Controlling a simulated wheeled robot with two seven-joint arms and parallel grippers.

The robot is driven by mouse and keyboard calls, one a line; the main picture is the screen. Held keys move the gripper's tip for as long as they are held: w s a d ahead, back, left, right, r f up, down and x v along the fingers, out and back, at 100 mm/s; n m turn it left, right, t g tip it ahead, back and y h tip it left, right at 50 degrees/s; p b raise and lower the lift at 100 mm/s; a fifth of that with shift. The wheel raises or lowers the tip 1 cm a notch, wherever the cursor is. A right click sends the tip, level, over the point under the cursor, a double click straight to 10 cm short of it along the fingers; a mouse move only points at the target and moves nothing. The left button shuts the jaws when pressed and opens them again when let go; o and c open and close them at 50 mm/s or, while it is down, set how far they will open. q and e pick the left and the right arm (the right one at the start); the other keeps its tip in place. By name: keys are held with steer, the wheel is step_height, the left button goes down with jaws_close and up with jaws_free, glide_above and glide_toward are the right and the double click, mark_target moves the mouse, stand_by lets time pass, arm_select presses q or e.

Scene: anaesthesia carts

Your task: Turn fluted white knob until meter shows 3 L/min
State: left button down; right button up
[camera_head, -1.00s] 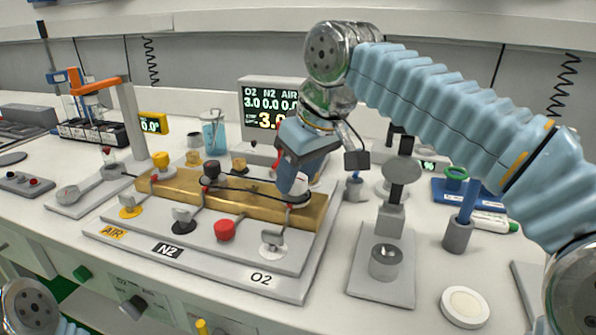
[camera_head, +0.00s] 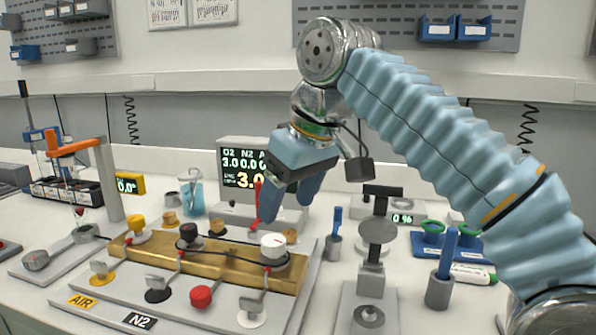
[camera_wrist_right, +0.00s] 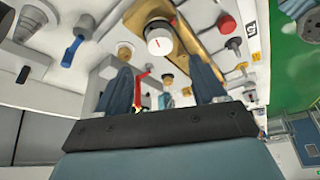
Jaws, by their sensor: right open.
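My left gripper is not in view.
A yellow knob (camera_head: 137,228) and a black knob (camera_head: 188,235) stand on the same manifold, with a red cap (camera_head: 201,296) in front. A balance-like stand (camera_head: 377,235) and blue-handled tools (camera_head: 442,275) stand to the right. A beaker (camera_head: 191,195) is behind.

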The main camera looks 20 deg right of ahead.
steer(key=v, duration=0.5)
steer(key=shift+r, duration=0.25)
steer(key=shift+s, duration=0.1)
